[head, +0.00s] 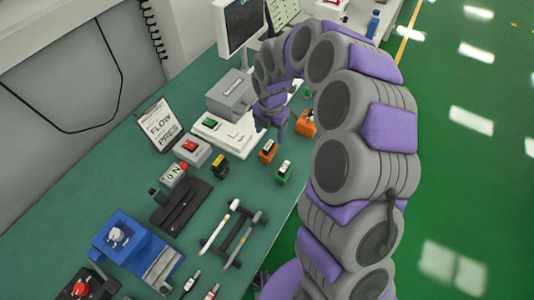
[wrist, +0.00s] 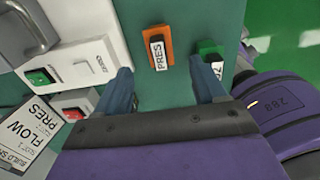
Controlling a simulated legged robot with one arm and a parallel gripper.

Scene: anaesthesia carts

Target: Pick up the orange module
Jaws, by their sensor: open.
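The orange module (head: 268,152) stands on the green bench near its right edge in the head view. In the wrist view the orange module (wrist: 168,36) carries a white PRES label and lies beyond the gap between my fingertips. My gripper (wrist: 164,72) is open and empty, with one blue finger on each side of that gap. In the head view my gripper (head: 271,127) hangs just behind the orange module, apart from it as far as I can tell. My arm hides part of the bench behind the gripper.
A green module (head: 285,172) stands close to the orange one, and a yellow-black module (head: 219,164) is to its left. A larger orange block (head: 305,123) is near my arm. A FLOW, PRES sign (head: 159,124), a white unit (head: 224,134) and a black rack (head: 233,236) are around.

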